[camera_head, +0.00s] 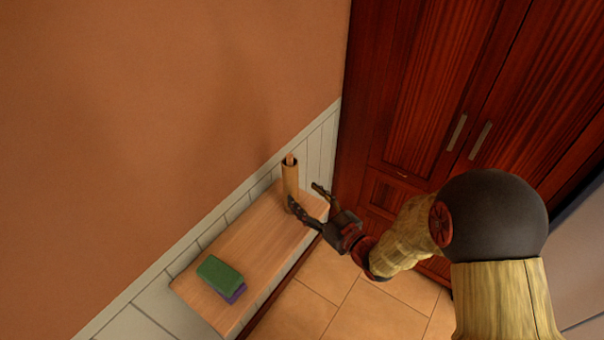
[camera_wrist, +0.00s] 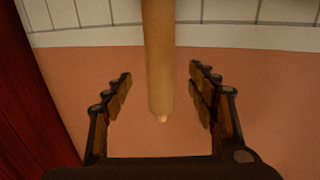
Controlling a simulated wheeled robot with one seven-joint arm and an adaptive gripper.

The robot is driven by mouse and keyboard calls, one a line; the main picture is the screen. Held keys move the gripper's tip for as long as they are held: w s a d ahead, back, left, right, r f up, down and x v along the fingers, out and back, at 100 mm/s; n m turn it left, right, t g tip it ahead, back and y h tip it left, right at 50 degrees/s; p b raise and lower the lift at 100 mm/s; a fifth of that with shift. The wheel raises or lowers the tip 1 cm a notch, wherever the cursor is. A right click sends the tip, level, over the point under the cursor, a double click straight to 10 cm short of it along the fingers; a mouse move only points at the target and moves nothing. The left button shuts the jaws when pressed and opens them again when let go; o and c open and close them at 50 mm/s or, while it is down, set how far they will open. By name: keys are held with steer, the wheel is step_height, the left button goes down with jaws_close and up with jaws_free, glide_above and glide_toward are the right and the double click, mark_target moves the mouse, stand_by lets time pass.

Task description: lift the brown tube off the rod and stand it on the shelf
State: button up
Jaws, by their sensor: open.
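The brown tube (camera_head: 290,182) stands upright near the far end of the wooden shelf (camera_head: 232,250). The pale tip of the rod (camera_head: 289,158) pokes out of the tube's top. My gripper (camera_head: 304,195) is open beside the tube, reaching in from the right. In the wrist view the tube (camera_wrist: 159,60) runs down between the two spread fingers of my gripper (camera_wrist: 160,78), with a gap on each side, and the rod's tip (camera_wrist: 161,118) shows at its end. The rod's lower part is hidden inside the tube.
A green block (camera_head: 220,273) lies on a purple one (camera_head: 236,294) at the shelf's near end. The shelf between them and the tube is bare. An orange wall (camera_head: 150,110) stands behind the shelf, and a dark red wooden cabinet (camera_head: 415,90) stands to the right.

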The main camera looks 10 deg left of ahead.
mark_target(296, 187)
steer(key=shift+w+a, duration=0.15)
steer(key=shift+a, duration=0.35)
steer(key=b+x, duration=0.1)
steer(key=x, duration=0.6)
steer(key=shift+w+d+r, duration=0.1)
steer(key=shift+w+r, duration=0.05)
steer(key=shift+c, duration=1.1)
steer(key=c, duration=0.7)
